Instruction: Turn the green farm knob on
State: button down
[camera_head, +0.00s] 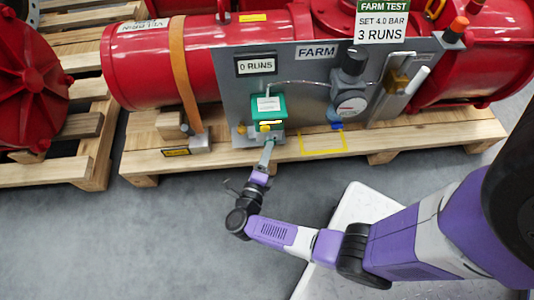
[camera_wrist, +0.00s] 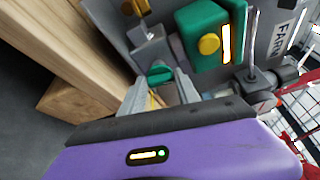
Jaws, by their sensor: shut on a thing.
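The green farm knob (camera_wrist: 160,74) shows in the wrist view as a small green piece below the green box. My gripper (camera_wrist: 158,84) has one finger on each side of it and is shut on it. In the head view my gripper (camera_head: 268,148) reaches up to the panel's lower edge, and the knob there is too small and covered to make out. The green box (camera_head: 268,107) above has a yellow knob and a lit yellow bar. It also shows in the wrist view (camera_wrist: 202,32).
A grey FARM panel (camera_head: 312,75) carries a "0 RUNS" display (camera_head: 255,65) and a round gauge (camera_head: 351,104). A sign (camera_head: 382,20) reads "SET 4.0 BAR, 3 RUNS". A red cylinder (camera_head: 140,65) lies behind on a wooden pallet (camera_head: 145,160).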

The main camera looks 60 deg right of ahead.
jog(key=shift+f+n+h, duration=0.15)
jog(key=shift+n+h, duration=0.15)
jog(key=shift+n, duration=0.5)
jog(key=c, duration=0.9)
grip_release()
jog(key=shift+v, duration=3.95)
jog(key=shift+w+f, duration=0.1)
